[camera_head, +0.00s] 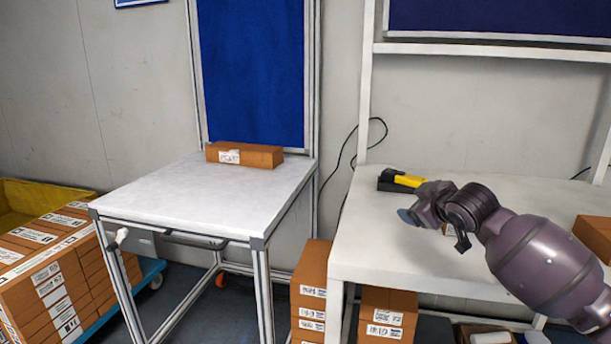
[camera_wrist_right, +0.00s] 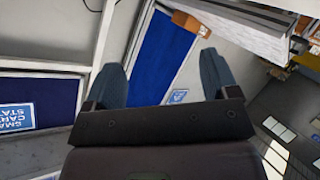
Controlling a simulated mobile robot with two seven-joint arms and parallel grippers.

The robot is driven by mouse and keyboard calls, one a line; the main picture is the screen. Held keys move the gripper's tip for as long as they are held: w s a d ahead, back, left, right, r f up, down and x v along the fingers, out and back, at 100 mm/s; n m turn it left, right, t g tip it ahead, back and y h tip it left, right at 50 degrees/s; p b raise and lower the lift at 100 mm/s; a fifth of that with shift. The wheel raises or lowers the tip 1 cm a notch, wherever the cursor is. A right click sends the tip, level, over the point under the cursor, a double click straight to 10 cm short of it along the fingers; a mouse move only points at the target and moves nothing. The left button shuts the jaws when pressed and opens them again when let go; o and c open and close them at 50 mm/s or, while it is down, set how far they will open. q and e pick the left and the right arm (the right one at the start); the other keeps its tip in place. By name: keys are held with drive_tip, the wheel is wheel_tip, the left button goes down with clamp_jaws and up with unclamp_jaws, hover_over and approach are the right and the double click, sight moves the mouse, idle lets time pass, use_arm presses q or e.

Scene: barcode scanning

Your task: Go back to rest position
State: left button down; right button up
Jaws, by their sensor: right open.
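My right gripper (camera_head: 408,214) is over the left part of the white table on the right in the head view. In the right wrist view its two blue-grey fingers (camera_wrist_right: 165,85) stand wide apart with nothing between them. A black and yellow scanner-like device (camera_head: 402,180) rests at the back left of that table, just behind the gripper. A brown box with a white label (camera_head: 244,154) lies on the other white table (camera_head: 180,195) at the left. My left gripper is not seen.
Stacked labelled boxes (camera_head: 60,270) stand on a blue cart at the far left. More boxes (camera_head: 312,290) are under the right table (camera_head: 375,240). Another box (camera_head: 594,236) sits at its right edge, beyond my right arm. A gap separates the two tables.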

drive_tip(key=shift+t+y, duration=0.5)
drive_tip(key=shift+y, duration=0.4)
drive_tip(key=s+a+f, duration=0.1)
drive_tip(key=s+f, duration=0.1)
drive_tip(key=s+a+f, duration=0.1)
drive_tip(key=s+f, duration=0.1)
drive_tip(key=f, duration=0.1)
drive_tip(key=s+a+f, duration=0.1)
drive_tip(key=f, duration=0.1)
drive_tip(key=shift+s+a+f+p, duration=0.2)
drive_tip(key=shift+s+p, duration=0.1)
drive_tip(key=shift+s, duration=0.1)
drive_tip(key=s+d+f+m+g+h+p, duration=0.1)
drive_tip(key=s+f+m, duration=0.2)
drive_tip(key=s+f, duration=0.6)
drive_tip(key=s+d+f+m+g+h, duration=0.1)
drive_tip(key=s+f, duration=0.8)
drive_tip(key=s, duration=1)
drive_tip(key=s+d+f+m+g+h+p, duration=0.1)
drive_tip(key=s+d+f+m+h, duration=0.1)
drive_tip(key=s+f, duration=0.7)
drive_tip(key=s+d+m, duration=0.1)
drive_tip(key=s+m, duration=0.1)
drive_tip(key=s, duration=0.2)
drive_tip(key=shift+s+d+f+m+h+p, duration=0.15)
drive_tip(key=shift+s+m+h+p, duration=0.15)
drive_tip(key=shift+s, duration=0.1)
